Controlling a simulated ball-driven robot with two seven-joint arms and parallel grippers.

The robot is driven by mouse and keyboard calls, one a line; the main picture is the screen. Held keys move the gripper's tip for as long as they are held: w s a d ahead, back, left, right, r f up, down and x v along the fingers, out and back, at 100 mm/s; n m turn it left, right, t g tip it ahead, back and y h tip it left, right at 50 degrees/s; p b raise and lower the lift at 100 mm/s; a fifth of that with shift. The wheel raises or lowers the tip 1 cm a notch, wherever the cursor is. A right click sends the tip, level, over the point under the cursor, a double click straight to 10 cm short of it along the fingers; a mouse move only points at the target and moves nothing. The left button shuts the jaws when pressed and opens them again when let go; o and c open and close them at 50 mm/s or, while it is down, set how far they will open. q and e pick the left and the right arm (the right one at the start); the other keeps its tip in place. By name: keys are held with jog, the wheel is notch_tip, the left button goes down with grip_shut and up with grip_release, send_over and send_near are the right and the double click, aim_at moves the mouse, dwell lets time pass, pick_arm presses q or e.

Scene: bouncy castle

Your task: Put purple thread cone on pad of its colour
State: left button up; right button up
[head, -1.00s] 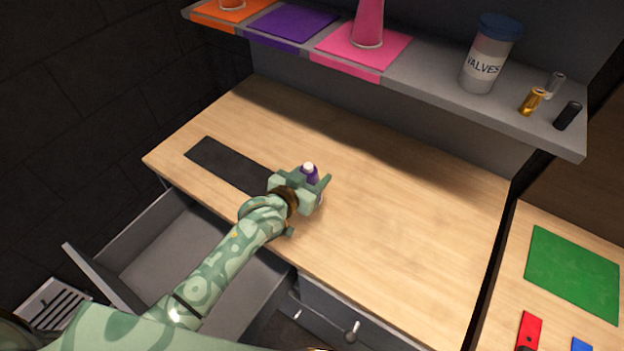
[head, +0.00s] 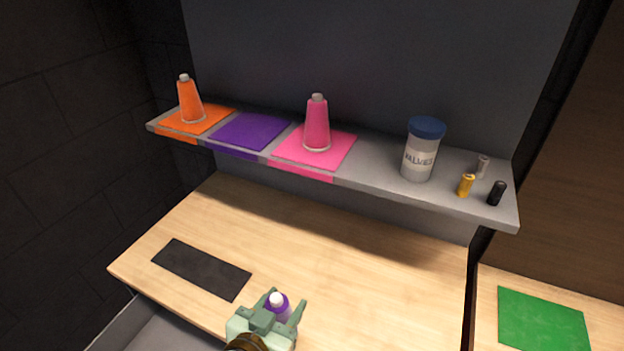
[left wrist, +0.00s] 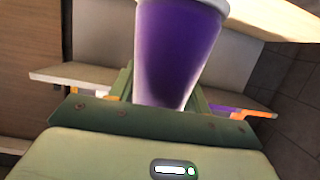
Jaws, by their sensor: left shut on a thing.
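The purple thread cone (head: 278,304) has a white tip and is held upright between the fingers of my left gripper (head: 284,309), near the bench's front edge. In the left wrist view the purple cone (left wrist: 178,50) fills the space between the fingers. Whether its base touches the bench is hidden in the head view. The purple pad (head: 251,131) lies bare on the shelf, between the orange pad (head: 218,116) and the pink pad (head: 337,150). My right gripper is not in view.
An orange cone (head: 190,102) and a pink cone (head: 317,125) stand on their pads. A valves jar (head: 420,155) and small cylinders (head: 467,185) stand farther right on the grey shelf (head: 370,176). A dark mat (head: 200,269) lies on the bench. A drawer is open at lower left.

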pick_arm(q)
jog(key=w+a+r+n+y+b, duration=0.1)
jog(key=a, duration=0.2)
jog(key=w+a+r+n+y+b, duration=0.1)
jog(key=a+b, duration=0.1)
jog(key=a, duration=0.1)
jog(key=w+a+r+n+t+y+b, duration=0.1)
jog(key=a, duration=0.2)
jog(key=shift+a+r+y+b, duration=0.2)
jog(key=shift+y+b, duration=0.1)
jog(key=shift+n+y, duration=0.6)
jog(key=shift+y, duration=0.2)
jog(key=a+r+b, duration=0.1)
jog(key=w+a+r+b, duration=0.2)
jog(key=a, duration=0.1)
jog(key=shift+r, duration=0.3)
jog(key=shift+a, duration=0.15)
jog(key=shift+f, duration=0.1)
